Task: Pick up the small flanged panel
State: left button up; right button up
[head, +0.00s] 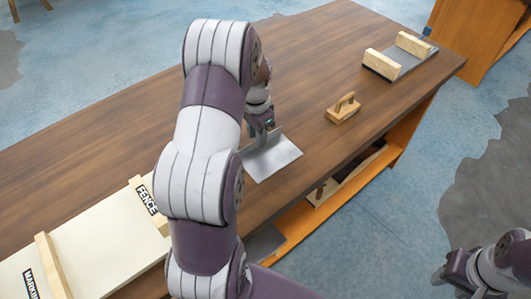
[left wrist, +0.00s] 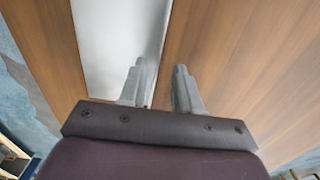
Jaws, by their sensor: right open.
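The small flanged panel (head: 272,158) is a grey metal sheet lying on the brown wooden table, with a raised flange along its far left edge. My left gripper (head: 262,128) is down at that flange. In the left wrist view, the panel (left wrist: 115,50) lies to the left, and its flange edge runs between the two fingers of my left gripper (left wrist: 160,88). The fingers stand apart, with a visible gap on the right side of the flange. My right gripper (head: 452,268) is open and empty at the lower right, off the table. My left arm hides part of the table.
A small wooden block with a handle (head: 343,109) stands right of the panel. A grey plate with two wooden blocks (head: 408,58) is at the far right end. A pale board (head: 95,255) with wooden bars and labels lies at the lower left.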

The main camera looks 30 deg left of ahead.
pick_arm(q)
jog(key=shift+w+d+f, duration=0.25)
jog(key=shift+d+f, duration=0.2)
jog(key=shift+f, duration=0.3)
jog(key=shift+s+a, duration=0.15)
jog(key=shift+a, duration=0.1)
jog(key=shift+c, duration=0.3)
jog(key=c, duration=0.5)
jog(key=shift+d, duration=0.1)
grip_shut()
